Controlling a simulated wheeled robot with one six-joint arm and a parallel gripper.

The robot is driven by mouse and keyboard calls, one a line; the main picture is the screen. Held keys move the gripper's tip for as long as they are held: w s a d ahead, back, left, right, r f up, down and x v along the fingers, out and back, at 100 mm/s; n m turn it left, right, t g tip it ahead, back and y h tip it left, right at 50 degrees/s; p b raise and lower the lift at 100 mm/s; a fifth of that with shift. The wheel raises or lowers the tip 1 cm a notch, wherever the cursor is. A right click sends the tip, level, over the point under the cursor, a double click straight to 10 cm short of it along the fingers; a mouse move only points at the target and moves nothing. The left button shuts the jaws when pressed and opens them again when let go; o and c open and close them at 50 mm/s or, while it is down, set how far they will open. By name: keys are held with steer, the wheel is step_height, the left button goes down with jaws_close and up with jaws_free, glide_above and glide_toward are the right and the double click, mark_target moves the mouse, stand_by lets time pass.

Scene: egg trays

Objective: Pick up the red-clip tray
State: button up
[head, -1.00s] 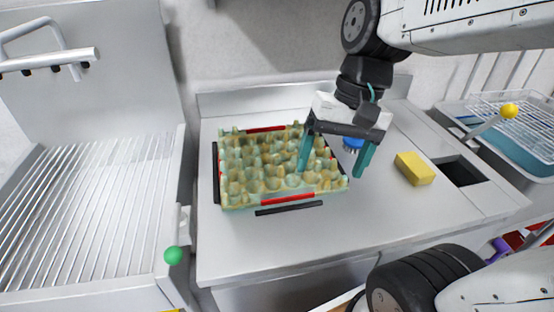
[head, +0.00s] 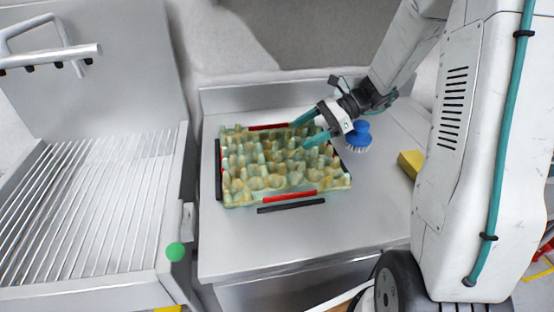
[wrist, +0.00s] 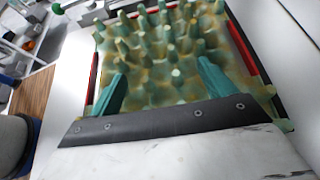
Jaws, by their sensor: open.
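The red-clip tray (head: 262,181) is a greenish-yellow egg tray with rows of pegs and red strips on its near and far edges. It lies flat on the metal counter in the head view. My gripper (head: 299,131) is open over the tray's far right part, its two teal fingers pointing left. In the wrist view the tray (wrist: 165,95) fills the middle, with a red strip on each side. My gripper (wrist: 160,80) shows there with its fingers spread apart and nothing between them held. Whether the fingers touch the pegs I cannot tell.
Black bars (head: 291,206) lie around the tray on the counter (head: 235,245). A blue brush (head: 357,138) stands right of the tray, close to my gripper. A ribbed metal drainboard (head: 90,210) is at left.

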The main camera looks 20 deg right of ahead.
mark_target(282, 159)
steer(key=x, duration=0.7)
steer(key=shift+s+a+f, duration=0.1)
steer(key=shift+s+a, duration=0.05)
steer(key=shift+a, duration=0.15)
steer(key=c, duration=1.1)
